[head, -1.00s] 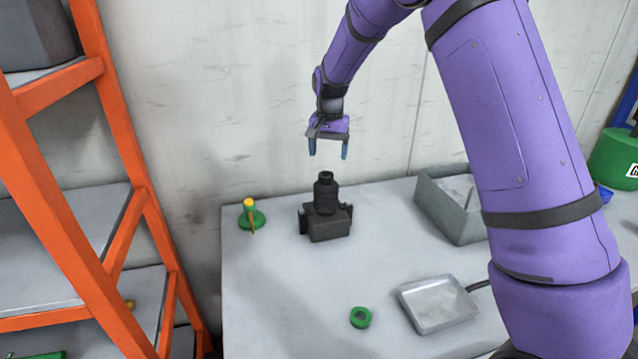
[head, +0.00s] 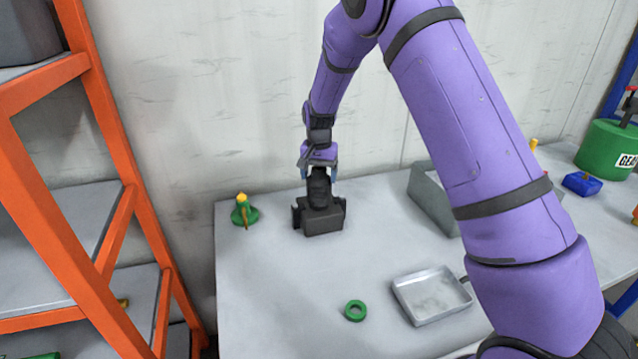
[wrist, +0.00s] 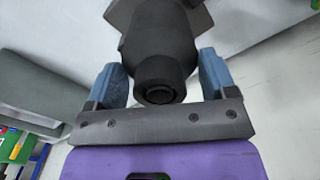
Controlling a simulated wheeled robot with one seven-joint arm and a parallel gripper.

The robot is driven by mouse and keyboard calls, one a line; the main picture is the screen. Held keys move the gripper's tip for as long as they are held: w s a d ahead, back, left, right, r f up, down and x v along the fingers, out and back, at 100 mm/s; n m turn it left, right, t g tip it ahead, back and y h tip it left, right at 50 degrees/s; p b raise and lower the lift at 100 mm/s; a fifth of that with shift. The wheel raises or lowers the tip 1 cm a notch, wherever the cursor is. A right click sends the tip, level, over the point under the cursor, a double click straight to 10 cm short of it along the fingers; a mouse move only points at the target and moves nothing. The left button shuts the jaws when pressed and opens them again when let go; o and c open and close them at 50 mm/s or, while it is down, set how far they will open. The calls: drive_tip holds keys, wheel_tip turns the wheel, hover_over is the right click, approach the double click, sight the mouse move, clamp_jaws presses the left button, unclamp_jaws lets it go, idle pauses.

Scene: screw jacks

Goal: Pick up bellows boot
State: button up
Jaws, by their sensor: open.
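The bellows boot (head: 319,190) is a black ribbed upright piece standing on a black block-shaped holder (head: 322,222) on the table. My gripper (head: 319,176) is open at its top, with one finger on each side. In the wrist view the boot (wrist: 158,55) shows between the two blue fingertips of my gripper (wrist: 163,80), with its round end near the palm. A small gap seems to show on each side of it. The fingers partly hide the boot's top in the head view.
A green piece with a yellow top (head: 243,211) stands left of the holder. A green ring (head: 355,311) and a shallow metal tray (head: 431,296) lie nearer the front. A grey bin (head: 432,205) stands to the right. An orange rack (head: 133,225) is beside the table.

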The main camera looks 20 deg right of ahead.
drive_tip(key=shift+f, duration=0.95)
drive_tip(key=c, duration=1)
drive_tip(key=shift+r, duration=0.1)
drive_tip(key=shift+c, duration=0.2)
